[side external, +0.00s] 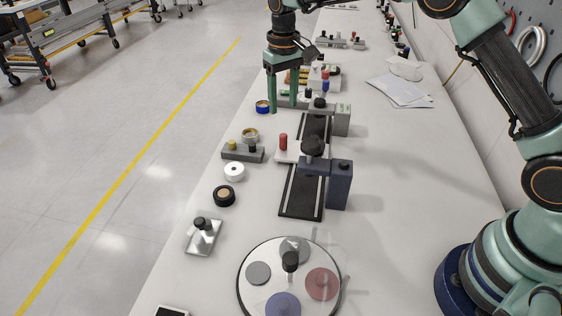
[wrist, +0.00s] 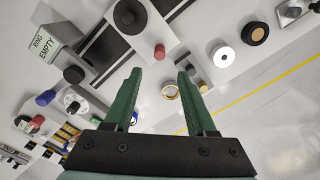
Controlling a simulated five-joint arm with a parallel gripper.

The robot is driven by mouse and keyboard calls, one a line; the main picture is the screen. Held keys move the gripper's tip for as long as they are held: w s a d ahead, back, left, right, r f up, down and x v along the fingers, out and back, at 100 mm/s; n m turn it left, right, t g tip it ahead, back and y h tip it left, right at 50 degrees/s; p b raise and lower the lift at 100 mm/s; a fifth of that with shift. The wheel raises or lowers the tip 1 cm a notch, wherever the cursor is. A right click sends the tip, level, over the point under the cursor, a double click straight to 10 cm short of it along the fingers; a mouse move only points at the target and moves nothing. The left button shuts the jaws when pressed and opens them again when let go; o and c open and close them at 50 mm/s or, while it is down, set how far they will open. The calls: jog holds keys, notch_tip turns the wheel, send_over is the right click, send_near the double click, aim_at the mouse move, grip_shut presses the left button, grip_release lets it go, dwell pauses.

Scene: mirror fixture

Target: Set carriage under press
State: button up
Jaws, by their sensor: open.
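A pale plate with a red knob (side external: 283,142), which looks like the carriage, sits at the left of the navy press (side external: 340,185). The press has a black round knob (side external: 312,147) on its arm, above a dark track (side external: 300,194). The plate's far side is partly hidden by the press head. In the wrist view the red knob (wrist: 159,52) shows just beyond the fingertips, near the black press knob (wrist: 130,15). My gripper (side external: 284,108) is open and empty, farther back along the table than the red knob. Its two green fingers also show in the wrist view (wrist: 160,75).
A second, grey press (side external: 342,120) stands behind, near my gripper. A blue-rimmed roll (side external: 262,107), a grey block (side external: 242,153), a white ring (side external: 234,172) and a dark roll (side external: 224,196) line the left edge. A round turntable (side external: 250,297) is in front.

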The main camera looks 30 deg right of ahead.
aim_at(283, 135)
notch_tip(283, 135, down, 11)
jog(key=shift+f, duration=0.1)
dwell(0.3)
grip_shut()
dwell(1.4)
